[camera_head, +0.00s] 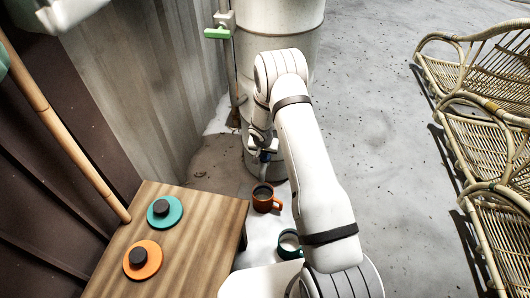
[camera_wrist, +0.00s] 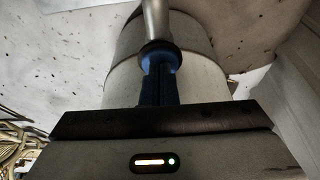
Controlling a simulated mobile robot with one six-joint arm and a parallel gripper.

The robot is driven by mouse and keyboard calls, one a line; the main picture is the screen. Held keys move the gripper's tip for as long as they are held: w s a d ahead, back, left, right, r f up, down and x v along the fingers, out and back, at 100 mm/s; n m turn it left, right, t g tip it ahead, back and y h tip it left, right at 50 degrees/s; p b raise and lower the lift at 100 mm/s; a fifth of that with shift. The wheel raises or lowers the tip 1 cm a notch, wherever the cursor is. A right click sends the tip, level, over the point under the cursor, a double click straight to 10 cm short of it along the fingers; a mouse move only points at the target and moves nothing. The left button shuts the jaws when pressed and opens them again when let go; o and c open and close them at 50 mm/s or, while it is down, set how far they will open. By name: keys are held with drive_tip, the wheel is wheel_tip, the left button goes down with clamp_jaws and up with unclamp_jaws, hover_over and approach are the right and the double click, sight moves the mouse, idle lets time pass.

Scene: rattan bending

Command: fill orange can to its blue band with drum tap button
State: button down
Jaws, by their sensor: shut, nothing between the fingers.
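The orange can (camera_head: 265,198) stands upright on the floor at the foot of the white drum (camera_head: 281,30). Its inside looks dark; I cannot make out the liquid level or the blue band. My gripper (camera_head: 265,156) is just above and behind the can, near the drum's lower side. In the wrist view my gripper (camera_wrist: 160,62) shows shut dark-blue fingers, with nothing held. They point at a grey metal pipe with a dark collar (camera_wrist: 158,20), seemingly the tap, in front of the drum. I cannot tell whether they touch it. The tap button is not distinguishable.
A teal can (camera_head: 288,243) stands nearer, beside my arm. A wooden table (camera_head: 205,245) at left bears teal (camera_head: 165,210) and orange (camera_head: 142,260) discs with black knobs. A green handle (camera_head: 216,32) is left of the drum. Rattan chairs (camera_head: 490,140) line the right; floor between is clear.

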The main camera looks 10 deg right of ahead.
wheel_tip(320, 180, down, 2)
drive_tip(key=b, duration=0.3)
drive_tip(key=shift+f+b, duration=0.15)
drive_tip(key=shift+b, duration=0.15)
drive_tip(key=shift+s, duration=0.15)
drive_tip(key=shift+s+f, duration=0.15)
idle(1.7)
wheel_tip(320, 180, up, 6)
drive_tip(key=shift+r+p, duration=0.1)
drive_tip(key=shift+p, duration=1)
drive_tip(key=p+v, duration=0.2)
drive_tip(key=v, duration=0.6)
drive_tip(key=shift+r, duration=0.35)
drive_tip(key=shift+a, duration=0.15)
